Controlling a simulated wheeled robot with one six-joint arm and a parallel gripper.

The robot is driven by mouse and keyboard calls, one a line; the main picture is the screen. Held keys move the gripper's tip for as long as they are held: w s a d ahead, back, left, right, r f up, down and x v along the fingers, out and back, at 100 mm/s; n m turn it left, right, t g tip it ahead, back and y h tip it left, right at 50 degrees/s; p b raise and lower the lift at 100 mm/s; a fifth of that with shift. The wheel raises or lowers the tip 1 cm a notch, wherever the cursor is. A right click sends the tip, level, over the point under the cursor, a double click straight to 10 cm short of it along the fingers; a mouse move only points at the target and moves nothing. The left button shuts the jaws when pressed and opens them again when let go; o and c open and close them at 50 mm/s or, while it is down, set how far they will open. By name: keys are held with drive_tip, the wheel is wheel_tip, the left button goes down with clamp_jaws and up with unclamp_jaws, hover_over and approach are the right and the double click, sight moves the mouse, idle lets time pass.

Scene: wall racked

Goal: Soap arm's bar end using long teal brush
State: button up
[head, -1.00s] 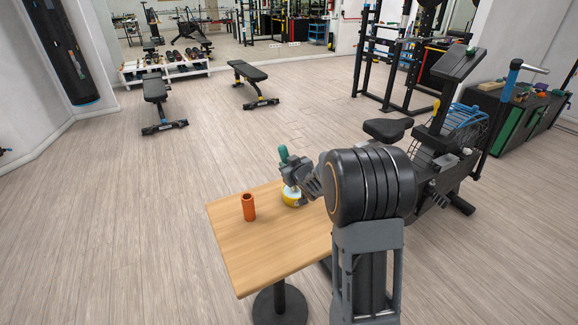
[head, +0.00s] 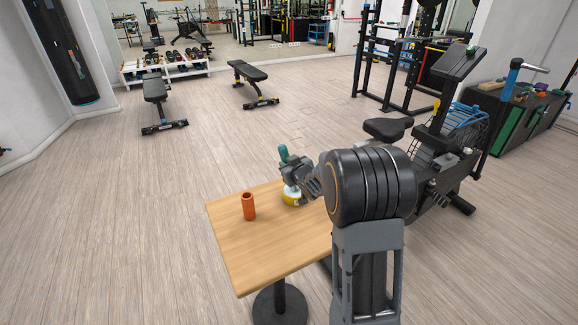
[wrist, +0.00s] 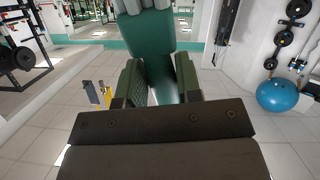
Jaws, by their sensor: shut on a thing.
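My gripper (head: 294,171) is shut on the teal brush (head: 283,152), whose handle sticks up above the fingers. In the wrist view, the dark teal handle (wrist: 150,55) stands between the two green-padded fingers. The brush's lower end is at a small yellow and white container (head: 291,199) on the wooden table (head: 262,250); I cannot tell whether it touches the inside. I cannot tell if that is the named bar end.
An orange cup-like cylinder (head: 248,206) stands on the table, left of the container. Two benches (head: 155,90) and a shoe rack (head: 165,70) are farther back. A dark cabinet (head: 520,112) with small items is at the right. The floor left of the table is clear.

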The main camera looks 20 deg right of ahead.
drive_tip(key=shift+f, duration=0.1)
idle(0.5)
drive_tip(key=shift+r+p, duration=2.85)
drive_tip(key=shift+r, duration=0.75)
drive_tip(key=shift+f, duration=0.1)
